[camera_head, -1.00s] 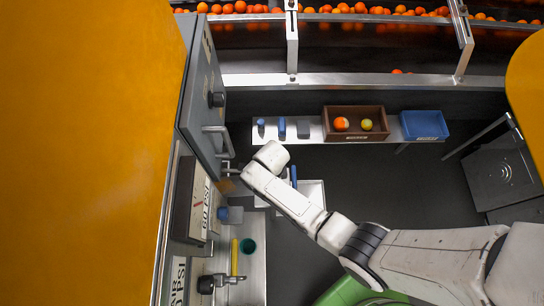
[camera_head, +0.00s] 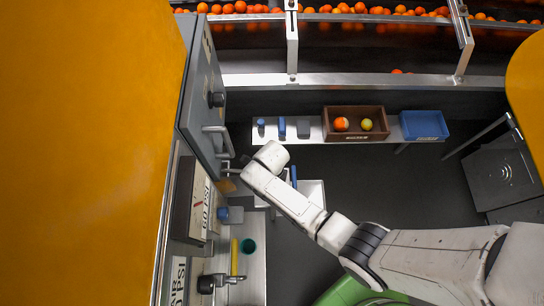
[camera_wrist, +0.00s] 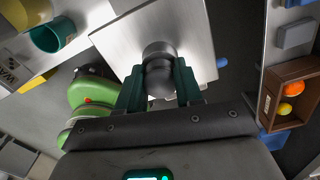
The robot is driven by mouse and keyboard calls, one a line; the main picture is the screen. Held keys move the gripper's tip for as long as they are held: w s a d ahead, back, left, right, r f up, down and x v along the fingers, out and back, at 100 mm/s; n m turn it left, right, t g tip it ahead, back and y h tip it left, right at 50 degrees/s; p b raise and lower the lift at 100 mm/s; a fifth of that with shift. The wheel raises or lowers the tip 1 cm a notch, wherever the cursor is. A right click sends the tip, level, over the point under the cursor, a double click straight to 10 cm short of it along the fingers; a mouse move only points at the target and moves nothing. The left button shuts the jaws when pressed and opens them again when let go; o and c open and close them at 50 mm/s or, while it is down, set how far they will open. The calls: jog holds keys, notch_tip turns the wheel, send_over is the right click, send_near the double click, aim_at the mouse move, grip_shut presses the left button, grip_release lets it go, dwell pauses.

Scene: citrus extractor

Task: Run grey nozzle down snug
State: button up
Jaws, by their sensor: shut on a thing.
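In the wrist view my gripper (camera_wrist: 160,80) has its two dark green fingers closed on either side of a dark grey round nozzle (camera_wrist: 158,52). The nozzle lies in front of a bare pale metal plate (camera_wrist: 115,40). I cannot tell whether the nozzle's far end touches the plate or how far down it sits. In the head view the white arm's end covers the gripper and the nozzle. Part of a pale plate (camera_head: 312,192) shows beside the arm, with a blue upright piece (camera_head: 294,176) near it.
A grey cabinet door with a handle (camera_head: 217,140) stands close left of the arm. A teal cup (camera_head: 248,245) and a yellow stick (camera_head: 234,257) are on the lower left counter. A brown crate (camera_head: 354,110) holding fruit and a blue bin (camera_head: 424,125) sit on the back shelf.

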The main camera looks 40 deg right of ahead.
jog(key=shift+m, duration=0.9)
jog(key=o, duration=0.6)
jog(key=shift+n, duration=0.8)
jog(key=shift+n, duration=0.9)
